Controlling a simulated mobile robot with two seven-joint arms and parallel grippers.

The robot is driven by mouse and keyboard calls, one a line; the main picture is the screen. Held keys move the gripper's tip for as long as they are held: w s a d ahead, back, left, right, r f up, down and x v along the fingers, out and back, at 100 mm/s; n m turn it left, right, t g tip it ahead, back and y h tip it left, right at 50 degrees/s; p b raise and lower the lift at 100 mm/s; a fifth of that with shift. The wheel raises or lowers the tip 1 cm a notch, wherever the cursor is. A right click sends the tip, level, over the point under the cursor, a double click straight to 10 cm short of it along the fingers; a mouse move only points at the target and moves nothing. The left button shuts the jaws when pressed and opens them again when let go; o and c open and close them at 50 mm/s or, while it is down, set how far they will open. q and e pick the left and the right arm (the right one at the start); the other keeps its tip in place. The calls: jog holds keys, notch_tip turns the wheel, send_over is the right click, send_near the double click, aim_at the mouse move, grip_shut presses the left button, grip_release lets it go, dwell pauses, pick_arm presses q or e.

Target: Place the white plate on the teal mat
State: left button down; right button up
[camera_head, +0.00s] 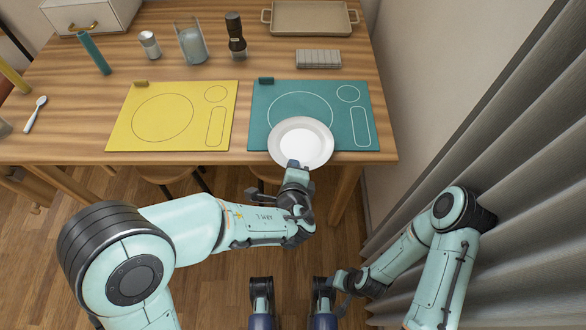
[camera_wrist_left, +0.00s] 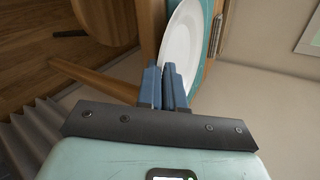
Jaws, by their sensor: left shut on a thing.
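The white plate (camera_head: 301,142) is held by its near rim in my left gripper (camera_head: 297,166). In the left wrist view the plate (camera_wrist_left: 181,38) stands just past the closed blue fingers (camera_wrist_left: 167,80). The teal mat (camera_head: 262,112) lies at the right of the table, with outlines of a large circle, a small circle and a bar. The plate covers the mat's front edge and part of the large circle, and overhangs the table's front edge. I cannot tell whether it touches the mat. My right gripper (camera_head: 343,282) is low, away from the table; its fingers are unclear.
A yellow mat (camera_head: 142,140) lies left of the teal one. Behind them stand a teal cylinder (camera_head: 94,53), a jar (camera_head: 150,44), a glass (camera_head: 191,43), a dark bottle (camera_head: 236,36), a grey ribbed block (camera_head: 318,58) and a tray (camera_head: 310,18). A grey curtain (camera_head: 500,130) hangs right.

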dwell(0.3)
pick_arm(q)
jog(key=shift+f, duration=0.15)
jog(key=c, duration=1.3)
grip_release()
jog(key=shift+o, duration=0.2)
